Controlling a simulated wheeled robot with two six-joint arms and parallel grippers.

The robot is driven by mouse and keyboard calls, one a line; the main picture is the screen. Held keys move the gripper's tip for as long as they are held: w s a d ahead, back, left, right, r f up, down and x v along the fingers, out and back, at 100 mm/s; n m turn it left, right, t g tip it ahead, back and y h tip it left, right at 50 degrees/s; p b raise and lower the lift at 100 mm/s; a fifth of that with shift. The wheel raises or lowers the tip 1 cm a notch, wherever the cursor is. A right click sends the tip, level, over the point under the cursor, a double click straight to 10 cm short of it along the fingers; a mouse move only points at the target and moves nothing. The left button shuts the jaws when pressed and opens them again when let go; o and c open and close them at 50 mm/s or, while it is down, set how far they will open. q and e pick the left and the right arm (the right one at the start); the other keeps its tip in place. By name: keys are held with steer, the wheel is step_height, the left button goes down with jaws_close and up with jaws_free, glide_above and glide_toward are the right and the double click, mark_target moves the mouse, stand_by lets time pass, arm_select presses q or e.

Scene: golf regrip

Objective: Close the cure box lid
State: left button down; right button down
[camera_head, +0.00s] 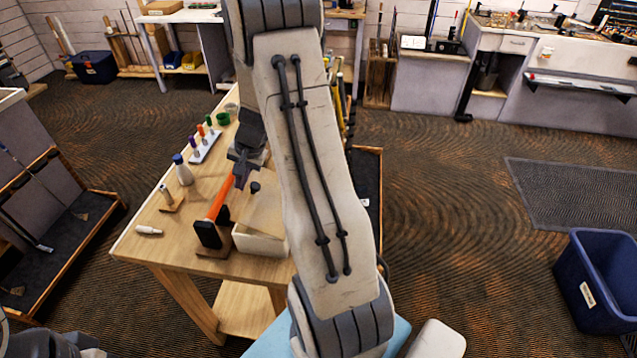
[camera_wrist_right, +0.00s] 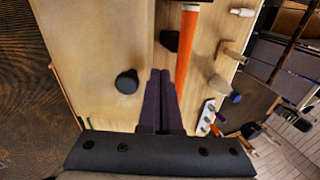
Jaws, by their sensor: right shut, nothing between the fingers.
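The cure box (camera_head: 258,244) is a pale box on the wooden bench, partly hidden behind my right arm. Its wooden lid (camera_head: 264,212) with a dark round knob (camera_head: 254,187) shows above it. In the right wrist view the lid (camera_wrist_right: 95,45) is a broad wooden panel, and the knob (camera_wrist_right: 126,83) is left of my fingers. I cannot tell whether the lid sits fully flat. My right gripper (camera_head: 240,176) is shut and empty, beside the knob and apart from it; its fingers (camera_wrist_right: 161,84) show together in the wrist view. My left gripper is out of view.
A rack of coloured bottles (camera_head: 205,145) and a white-and-blue bottle (camera_head: 183,171) stand farther left on the bench (camera_head: 185,245). A blue bin (camera_head: 598,285) is at right.

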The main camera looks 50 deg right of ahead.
steer(key=shift+b+x, duration=0.6)
steer(key=shift+x, duration=0.45)
steer(key=shift+w+a+r, duration=0.1)
steer(key=shift+w+a, duration=0.05)
steer(key=shift+w, duration=0.05)
stand_by(0.7)
